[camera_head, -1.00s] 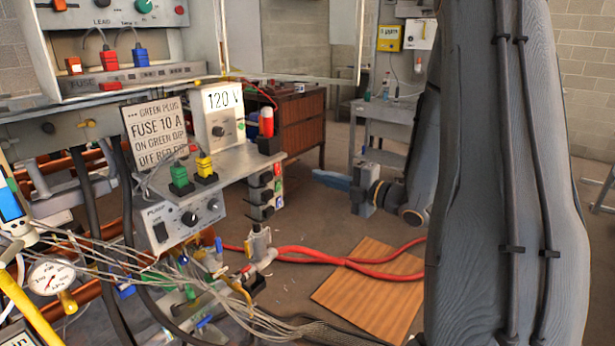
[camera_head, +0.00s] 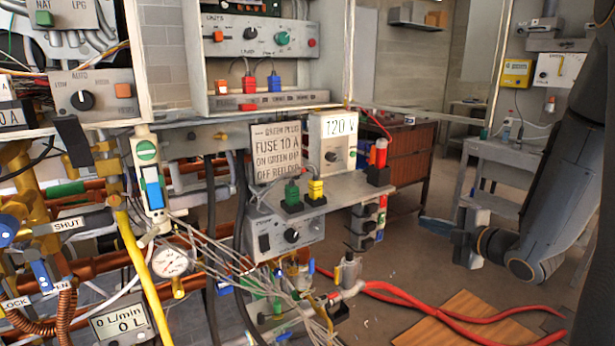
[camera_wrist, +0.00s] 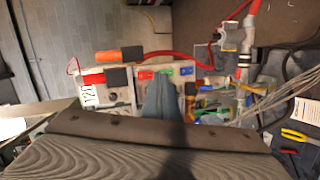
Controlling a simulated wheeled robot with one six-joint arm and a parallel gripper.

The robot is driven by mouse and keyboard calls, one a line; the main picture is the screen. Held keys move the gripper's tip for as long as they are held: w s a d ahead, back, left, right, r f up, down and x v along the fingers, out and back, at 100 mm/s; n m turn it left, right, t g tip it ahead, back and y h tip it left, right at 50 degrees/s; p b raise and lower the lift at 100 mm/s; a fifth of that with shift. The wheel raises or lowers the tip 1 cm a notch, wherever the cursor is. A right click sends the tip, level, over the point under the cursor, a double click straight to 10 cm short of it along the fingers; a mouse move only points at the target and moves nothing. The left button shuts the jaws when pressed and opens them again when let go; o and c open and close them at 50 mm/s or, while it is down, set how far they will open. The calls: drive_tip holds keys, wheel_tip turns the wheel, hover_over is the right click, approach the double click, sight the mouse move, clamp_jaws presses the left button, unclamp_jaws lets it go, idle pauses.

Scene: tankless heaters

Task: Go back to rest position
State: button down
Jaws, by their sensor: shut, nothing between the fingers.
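My gripper (camera_head: 430,224) shows at the right of the head view, at the end of my arm, with its blue-grey fingers pointing left. It is shut and empty, in the open to the right of the bench with the 120 V box (camera_head: 332,142). In the wrist view the closed fingers (camera_wrist: 161,82) show in front of part of the bench equipment. Part of my arm is cut off by the right edge of the head view.
Copper pipes, a pressure gauge (camera_head: 170,262) and a yellow hose (camera_head: 137,270) fill the left. Red hoses (camera_head: 440,308) cross the floor by a wooden board (camera_head: 450,328). A grey table (camera_head: 510,152) stands behind my arm. Some floor between is clear.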

drive_tip(key=s+a+f+m+g+h, duration=0.1)
drive_tip(key=s+a+m+g, duration=0.3)
drive_tip(key=s, duration=0.5)
drive_tip(key=s+a+f+m+g+h, duration=0.2)
drive_tip(key=s+a+m+g, duration=0.3)
drive_tip(key=s+m, duration=0.4)
drive_tip(key=s+a+f+m+g+h, duration=0.2)
drive_tip(key=s+a+f+m+g, duration=0.1)
drive_tip(key=s+a+m+g, duration=0.2)
drive_tip(key=s+m, duration=0.2)
drive_tip(key=s, duration=0.1)
drive_tip(key=shift+s+a+f, duration=0.25)
drive_tip(key=shift+s+f, duration=0.15)
